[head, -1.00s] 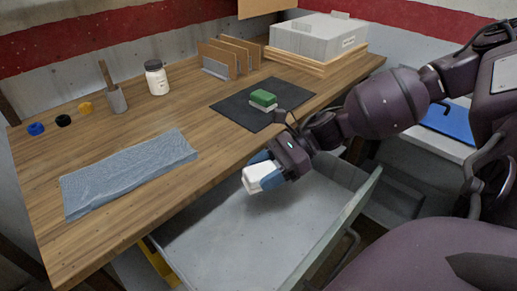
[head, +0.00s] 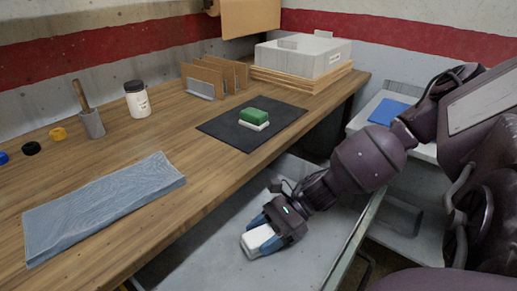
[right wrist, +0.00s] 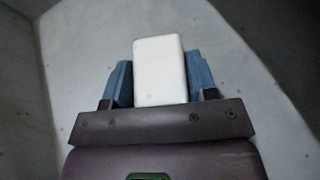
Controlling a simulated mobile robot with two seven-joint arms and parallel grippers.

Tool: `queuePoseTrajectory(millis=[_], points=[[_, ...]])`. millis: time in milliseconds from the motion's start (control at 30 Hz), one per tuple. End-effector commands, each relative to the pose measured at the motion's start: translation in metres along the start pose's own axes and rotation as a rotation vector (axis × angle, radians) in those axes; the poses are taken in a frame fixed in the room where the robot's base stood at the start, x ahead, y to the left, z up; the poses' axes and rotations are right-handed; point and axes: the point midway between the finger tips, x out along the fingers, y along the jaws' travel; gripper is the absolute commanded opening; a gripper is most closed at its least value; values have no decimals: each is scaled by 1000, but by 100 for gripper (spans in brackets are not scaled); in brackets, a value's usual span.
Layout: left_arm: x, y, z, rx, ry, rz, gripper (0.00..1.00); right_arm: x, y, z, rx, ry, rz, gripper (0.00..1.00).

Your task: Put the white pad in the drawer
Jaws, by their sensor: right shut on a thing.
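The white pad (head: 258,240) is held between the blue fingertips of my right gripper (head: 262,234), inside the open drawer (head: 207,245) in the head view. In the right wrist view the pad (right wrist: 159,70) sits between both fingers of the gripper (right wrist: 160,82), with the pale drawer floor (right wrist: 90,60) behind it. I cannot tell whether the pad touches the drawer floor. My left gripper is in neither view.
The wooden table (head: 130,150) stands above and left of the drawer. It bears a dark mat (head: 225,125) with a green-topped block (head: 254,116), a blue-grey wrapped slab (head: 100,205), a white jar (head: 137,102) and a grey box (head: 303,55). The drawer's right wall (head: 352,245) is near my arm.

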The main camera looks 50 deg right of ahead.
Motion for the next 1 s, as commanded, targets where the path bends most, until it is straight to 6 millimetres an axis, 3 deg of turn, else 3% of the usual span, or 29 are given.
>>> queuePoseTrajectory(millis=[367,400,567,1000], points=[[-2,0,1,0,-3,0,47,1,-1,0,-3,-2,-1,29],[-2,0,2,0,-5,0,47,1,-1,-1,-4,-2,-1,54],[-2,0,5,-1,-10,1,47,1,0,-1,-3,-1,-1,78],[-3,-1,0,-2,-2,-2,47,-7,-1,3,-5,0,-4,78]])
